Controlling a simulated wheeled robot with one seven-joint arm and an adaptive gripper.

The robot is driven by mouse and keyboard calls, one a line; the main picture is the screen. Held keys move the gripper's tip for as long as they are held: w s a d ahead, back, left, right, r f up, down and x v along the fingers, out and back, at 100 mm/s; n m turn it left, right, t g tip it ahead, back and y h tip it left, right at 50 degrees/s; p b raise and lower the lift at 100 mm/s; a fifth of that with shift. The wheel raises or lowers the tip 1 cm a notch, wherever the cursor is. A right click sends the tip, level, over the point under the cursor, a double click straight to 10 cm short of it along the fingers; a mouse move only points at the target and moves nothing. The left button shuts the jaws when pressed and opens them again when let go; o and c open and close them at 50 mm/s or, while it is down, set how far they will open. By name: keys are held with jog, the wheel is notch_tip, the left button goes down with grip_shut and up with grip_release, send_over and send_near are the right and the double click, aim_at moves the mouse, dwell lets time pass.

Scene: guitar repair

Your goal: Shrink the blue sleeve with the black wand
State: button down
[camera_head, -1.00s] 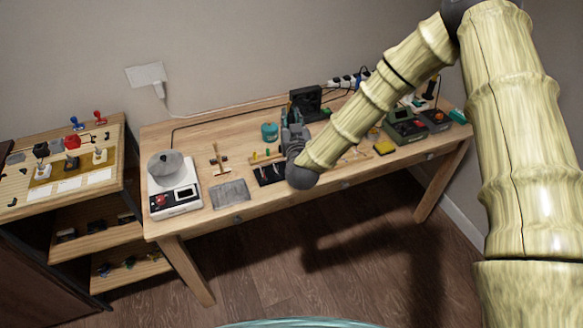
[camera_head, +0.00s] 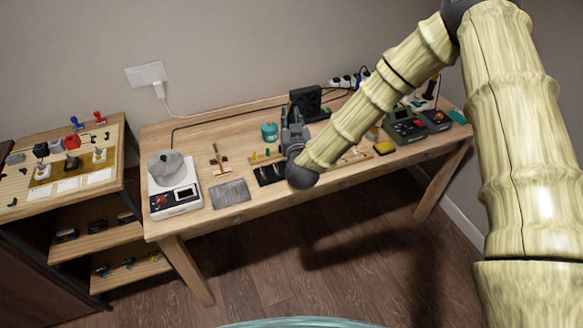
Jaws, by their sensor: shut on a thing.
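My gripper (camera_head: 292,124) is over the middle of the workbench (camera_head: 255,206), pointing toward the back edge. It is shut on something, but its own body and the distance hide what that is. I cannot make out the blue sleeve. A black upright handle (camera_head: 434,86) stands at the bench's right end, behind two control boxes; I cannot tell whether it is the black wand. The green-fronted box (camera_head: 405,127) and the dark box (camera_head: 435,121) sit side by side there, right of my gripper.
A teal jar (camera_head: 269,132) and a black box-shaped unit (camera_head: 306,102) stand close to my gripper. A grey mat (camera_head: 229,193) and a yellow pad (camera_head: 384,148) lie along the front.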

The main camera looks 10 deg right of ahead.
jog(key=shift+r+p, duration=2.4)
jog(key=shift+r, duration=2.65)
jog(key=shift+f, duration=0.1)
jog(key=s+d+f+b, duration=0.2)
jog(key=s+d+f, duration=0.2)
jog(key=s+f, duration=0.4)
jog(key=s+d+f+b, duration=0.2)
jog(key=s+d+f, duration=0.2)
jog(key=s+f, duration=0.4)
jog(key=shift+f, duration=0.9)
jog(key=shift+d, duration=0.1)
